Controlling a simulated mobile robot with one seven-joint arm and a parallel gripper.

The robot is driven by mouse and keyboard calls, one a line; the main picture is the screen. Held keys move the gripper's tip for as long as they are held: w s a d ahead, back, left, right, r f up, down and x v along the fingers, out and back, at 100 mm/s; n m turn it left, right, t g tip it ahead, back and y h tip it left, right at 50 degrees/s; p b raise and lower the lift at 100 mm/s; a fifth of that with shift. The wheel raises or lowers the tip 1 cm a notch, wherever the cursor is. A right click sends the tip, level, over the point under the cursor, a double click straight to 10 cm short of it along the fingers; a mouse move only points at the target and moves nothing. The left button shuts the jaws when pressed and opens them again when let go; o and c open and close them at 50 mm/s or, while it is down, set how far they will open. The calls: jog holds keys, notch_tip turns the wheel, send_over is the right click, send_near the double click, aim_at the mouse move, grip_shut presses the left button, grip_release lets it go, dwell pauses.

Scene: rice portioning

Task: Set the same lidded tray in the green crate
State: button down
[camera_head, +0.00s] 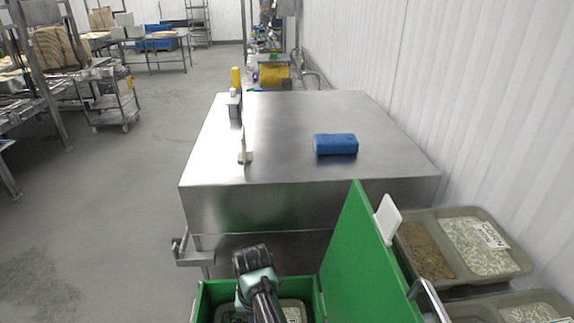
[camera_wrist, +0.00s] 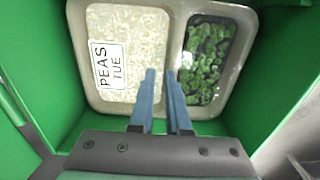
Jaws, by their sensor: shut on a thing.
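The lidded tray (camera_wrist: 92,100) has two compartments under a clear cover: pale grains with a label reading PEAS TUE on the left, dark green food on the right. My gripper (camera_wrist: 161,73) is shut on it, its two blue fingers close together at the middle divider. The tray lies inside the green crate (camera_wrist: 285,60), whose walls rise around it in the wrist view. In the head view the crate (camera_head: 318,297) is at the bottom, with the tray partly hidden behind my arm. I cannot tell whether the tray touches the crate floor.
A tall green panel (camera_head: 352,265) stands right of the crate. A steel table (camera_head: 280,125) ahead is mostly clear, bearing a blue block (camera_head: 336,144). Open floor lies left.

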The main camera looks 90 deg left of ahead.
jog(key=shift+c, duration=1.6)
grip_release()
jog(key=shift+r, duration=0.1)
notch_tip(320, 180, up, 8)
jog(key=p, duration=0.8)
